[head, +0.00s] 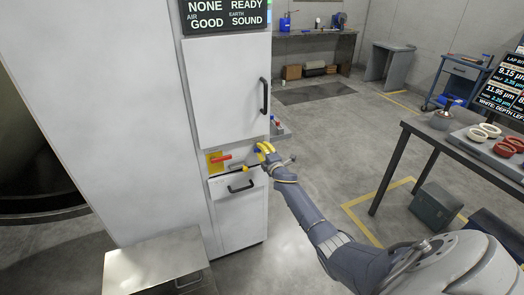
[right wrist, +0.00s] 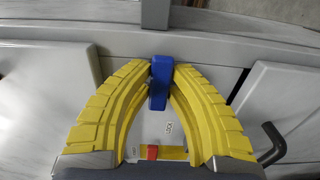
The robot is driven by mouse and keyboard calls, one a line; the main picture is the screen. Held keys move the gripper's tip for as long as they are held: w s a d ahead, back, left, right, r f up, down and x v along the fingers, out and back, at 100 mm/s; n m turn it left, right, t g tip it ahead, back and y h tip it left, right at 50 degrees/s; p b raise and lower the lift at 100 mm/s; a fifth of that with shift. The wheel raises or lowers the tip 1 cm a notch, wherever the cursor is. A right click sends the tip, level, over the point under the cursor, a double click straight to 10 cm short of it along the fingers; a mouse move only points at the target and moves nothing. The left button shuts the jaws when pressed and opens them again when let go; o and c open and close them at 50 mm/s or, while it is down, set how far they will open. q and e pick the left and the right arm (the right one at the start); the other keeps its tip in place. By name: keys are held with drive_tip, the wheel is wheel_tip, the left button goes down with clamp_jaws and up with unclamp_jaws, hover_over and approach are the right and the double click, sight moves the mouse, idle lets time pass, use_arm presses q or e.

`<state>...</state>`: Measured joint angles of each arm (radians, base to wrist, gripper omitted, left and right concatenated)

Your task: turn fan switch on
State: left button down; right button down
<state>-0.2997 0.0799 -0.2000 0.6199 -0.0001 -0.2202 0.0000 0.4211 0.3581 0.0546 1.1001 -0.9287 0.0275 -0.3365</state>
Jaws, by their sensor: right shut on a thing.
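A small blue lever (right wrist: 159,90) sticks out from the white cabinet front in the right wrist view. No readable label names it as the fan switch. My right gripper (head: 264,149) reaches the right side of the cabinet front. In the right wrist view, the yellow fingertips of my right gripper (right wrist: 163,70) are shut on the blue lever, one on each side. The fingers hide most of the lever in the head view. My left gripper is not in view.
A red handle (head: 220,158) on a yellow plate sits left of the gripper. A dark table (head: 440,140) with rings stands at right. Open floor lies between.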

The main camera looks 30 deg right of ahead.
drive_tip(key=shift+r, duration=0.1)
idle(0.3)
drive_tip(key=c, duration=1.3)
unclamp_jaws()
drive_tip(key=shift+s+a, duration=0.35)
drive_tip(key=shift+s, duration=1.6)
drive_tip(key=shift+s+a, duration=0.4)
drive_tip(key=shift+s, duration=1.6)
drive_tip(key=shift+s+a, duration=0.35)
drive_tip(key=shift+s, duration=1.6)
